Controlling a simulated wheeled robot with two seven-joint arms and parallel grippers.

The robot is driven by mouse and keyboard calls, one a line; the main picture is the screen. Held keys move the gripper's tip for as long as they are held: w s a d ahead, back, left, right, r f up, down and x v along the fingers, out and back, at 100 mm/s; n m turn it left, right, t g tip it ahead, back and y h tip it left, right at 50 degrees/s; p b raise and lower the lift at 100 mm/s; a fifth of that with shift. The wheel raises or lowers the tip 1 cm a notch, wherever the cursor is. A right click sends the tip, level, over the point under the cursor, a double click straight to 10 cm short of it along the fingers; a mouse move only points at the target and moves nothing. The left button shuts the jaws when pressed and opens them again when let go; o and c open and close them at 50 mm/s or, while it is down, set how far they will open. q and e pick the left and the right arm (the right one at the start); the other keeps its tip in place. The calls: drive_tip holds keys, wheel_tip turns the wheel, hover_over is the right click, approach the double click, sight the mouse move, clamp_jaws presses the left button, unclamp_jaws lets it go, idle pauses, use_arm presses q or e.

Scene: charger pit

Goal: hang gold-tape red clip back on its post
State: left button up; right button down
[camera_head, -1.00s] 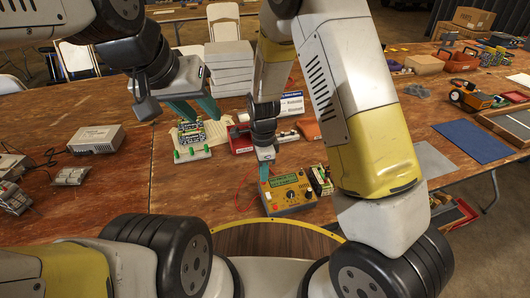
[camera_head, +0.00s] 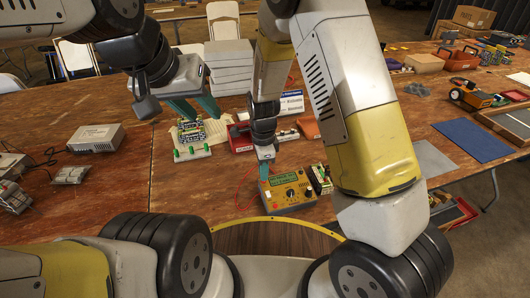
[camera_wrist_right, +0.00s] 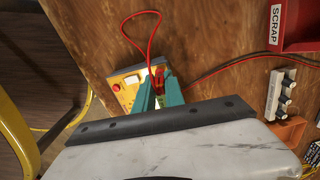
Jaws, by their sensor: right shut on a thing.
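The yellow meter box (camera_head: 290,194) stands near the front of the table, with a display and a dark knob on top. It also shows in the right wrist view (camera_wrist_right: 126,82). My right gripper (camera_head: 264,178) is at the box's back left corner. In the right wrist view its teal fingers (camera_wrist_right: 158,90) are shut on a small red clip (camera_wrist_right: 159,80). A red wire (camera_wrist_right: 123,28) loops from there. The gold tape and the post cannot be made out. My left gripper (camera_head: 198,116) is open and empty above a green and white board.
The board (camera_head: 192,152) with green parts lies left of the box. A red bin marked SCRAP (camera_wrist_right: 300,22) is behind. Bare wood (camera_head: 190,190) lies left of the box.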

drive_tip(key=shift+f, duration=0.15)
idle(0.5)
drive_tip(key=c, duration=1.3)
unclamp_jaws()
drive_tip(key=shift+c, duration=0.2)
drive_tip(key=shift+o, duration=1.1)
drive_tip(key=shift+r, duration=3.8)
